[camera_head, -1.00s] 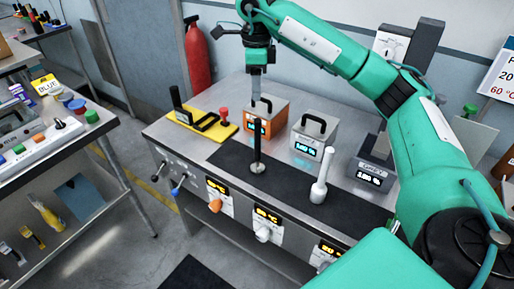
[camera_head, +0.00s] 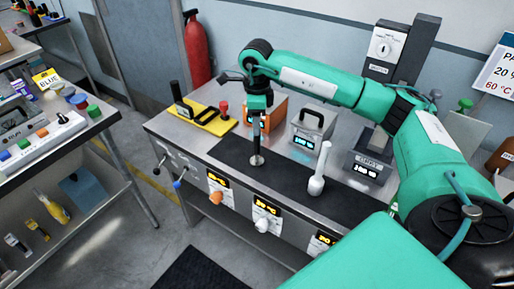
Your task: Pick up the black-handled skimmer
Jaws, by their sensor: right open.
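The black-handled skimmer (camera_head: 257,147) stands upright on the dark mat on the steel bench, its thin black handle above a round metal base. My right gripper (camera_head: 257,112) points down at the top of this handle and is open. The gripper hides the upper handle, and I cannot tell whether the fingers are around it or touching it. A similar white-handled tool (camera_head: 319,172) stands upright to the right. My left gripper is not in view.
Behind the mat stand an orange box (camera_head: 281,107), a grey box with a black handle (camera_head: 312,128) and a grey display unit (camera_head: 370,168). A yellow plate (camera_head: 207,118) with a black handle lies at left. The dark mat (camera_head: 225,152) is clear left of the skimmer.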

